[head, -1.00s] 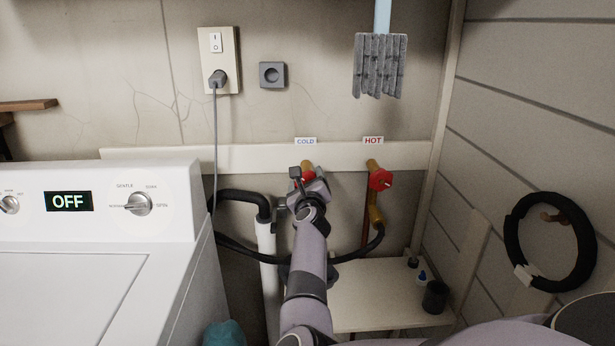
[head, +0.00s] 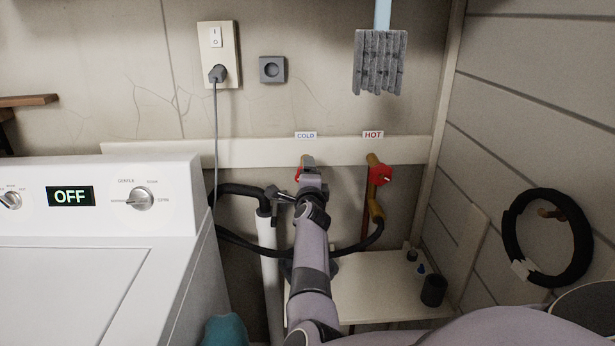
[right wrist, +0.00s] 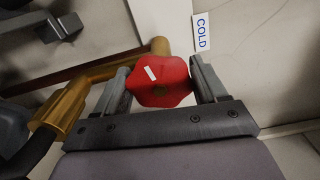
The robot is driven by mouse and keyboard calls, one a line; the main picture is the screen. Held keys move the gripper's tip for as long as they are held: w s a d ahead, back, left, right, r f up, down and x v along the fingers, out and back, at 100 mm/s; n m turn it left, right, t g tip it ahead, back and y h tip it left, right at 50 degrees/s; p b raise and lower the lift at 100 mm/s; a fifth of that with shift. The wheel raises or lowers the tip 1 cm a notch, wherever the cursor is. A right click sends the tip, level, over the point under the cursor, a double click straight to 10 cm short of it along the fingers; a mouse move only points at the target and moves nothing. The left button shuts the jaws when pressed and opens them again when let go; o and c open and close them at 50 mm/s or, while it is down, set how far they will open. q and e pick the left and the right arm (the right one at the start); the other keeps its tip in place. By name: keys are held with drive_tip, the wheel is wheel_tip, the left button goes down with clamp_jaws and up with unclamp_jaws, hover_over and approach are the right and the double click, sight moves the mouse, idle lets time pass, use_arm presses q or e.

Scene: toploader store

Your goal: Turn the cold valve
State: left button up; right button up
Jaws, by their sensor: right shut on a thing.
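The cold valve has a red lobed knob with a white mark, seen in the right wrist view (right wrist: 162,84) on a brass pipe (right wrist: 70,102). In the head view only a bit of its red edge (head: 299,172) shows, under the blue COLD label (head: 306,135). My right gripper (right wrist: 162,84) is shut on the knob, one finger on each side. In the head view my right arm covers most of the valve. My left gripper is not in view.
The red hot valve (head: 380,174) is close to the right, under its HOT label (head: 373,135). The white washer (head: 70,275) stands at left, its display reading OFF. Black hoses hang below the valves. A low shelf (head: 375,285) holds small items.

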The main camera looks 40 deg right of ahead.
drive_tip(key=n, duration=0.4)
drive_tip(key=shift+r+n, duration=0.15)
drive_tip(key=shift+n, duration=0.25)
drive_tip(key=n, duration=0.3)
drive_tip(key=shift+n, duration=0.3)
drive_tip(key=n, duration=0.4)
drive_tip(key=shift+n, duration=0.3)
drive_tip(key=n, duration=0.3)
drive_tip(key=shift+n, duration=0.3)
drive_tip(key=n, duration=0.5)
drive_tip(key=shift+b, duration=0.4)
drive_tip(key=n+b, duration=0.1)
drive_tip(key=n, duration=0.5)
drive_tip(key=shift+d, duration=0.1)
drive_tip(key=shift+n, duration=0.3)
drive_tip(key=o, duration=1)
drive_tip(key=shift+c, duration=0.2)
